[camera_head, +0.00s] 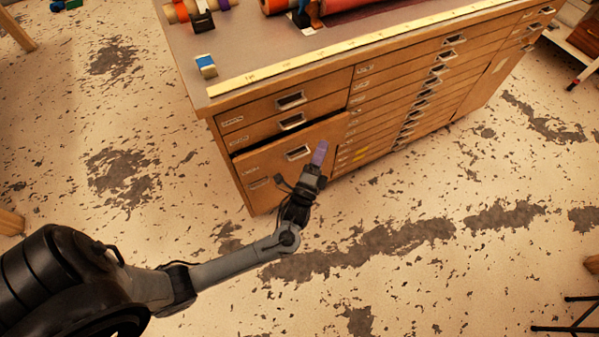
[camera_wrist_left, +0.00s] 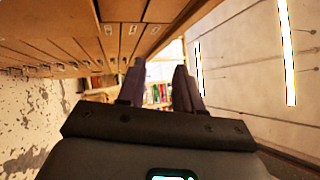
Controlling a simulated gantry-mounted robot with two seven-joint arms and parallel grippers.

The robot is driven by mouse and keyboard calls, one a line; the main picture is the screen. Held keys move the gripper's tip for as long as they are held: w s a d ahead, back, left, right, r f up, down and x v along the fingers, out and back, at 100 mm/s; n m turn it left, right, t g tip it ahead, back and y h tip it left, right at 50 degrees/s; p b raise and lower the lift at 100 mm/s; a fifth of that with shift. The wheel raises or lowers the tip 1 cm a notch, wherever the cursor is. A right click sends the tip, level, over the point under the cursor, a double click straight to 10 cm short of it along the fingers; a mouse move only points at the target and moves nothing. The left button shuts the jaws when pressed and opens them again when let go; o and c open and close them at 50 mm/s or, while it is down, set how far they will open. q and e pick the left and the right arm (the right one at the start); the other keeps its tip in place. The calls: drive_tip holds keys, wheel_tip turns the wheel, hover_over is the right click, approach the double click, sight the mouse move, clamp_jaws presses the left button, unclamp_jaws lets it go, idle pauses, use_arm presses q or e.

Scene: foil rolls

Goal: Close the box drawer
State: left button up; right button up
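The wooden cabinet (camera_head: 265,190) has a deep lower-left box drawer (camera_head: 270,163) with a metal handle. Its front stands out from the cabinet, with a dark gap along its top edge. My left gripper (camera_head: 319,152) is in front of that drawer's right part, to the right of the handle. I cannot tell if it touches the front. In the left wrist view its two purple-grey fingers (camera_wrist_left: 160,88) are apart with nothing between them. Wooden drawer fronts (camera_wrist_left: 110,45) run along the left and top there. My right gripper is not in view.
Foil rolls (camera_head: 340,5), a small blue-and-white block (camera_head: 206,66) and a yellow measuring strip (camera_head: 330,52) lie on the cabinet top. Shallow drawers (camera_head: 425,85) fill the right side. The worn floor (camera_head: 420,260) in front is clear. A black stand (camera_head: 575,315) is at lower right.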

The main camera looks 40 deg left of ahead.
use_arm(q)
drive_tip(key=s+a+f+g+y+b, duration=0.15)
drive_tip(key=s+f, duration=0.25)
drive_tip(key=f, duration=0.4)
drive_tip(key=s+a+f+g+b, duration=0.2)
drive_tip(key=s+a+f+b, duration=0.1)
drive_tip(key=s+f, duration=0.3)
drive_tip(key=d+f+b+x, duration=0.1)
drive_tip(key=b+x, duration=0.2)
drive_tip(key=x, duration=0.8)
drive_tip(key=shift+w+n+t+h, duration=0.3)
drive_tip(key=shift+w+t+h, duration=0.05)
drive_tip(key=shift+w, duration=0.05)
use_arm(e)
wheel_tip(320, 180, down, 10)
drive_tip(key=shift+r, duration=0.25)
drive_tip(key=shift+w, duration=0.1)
use_arm(q)
clamp_jaws()
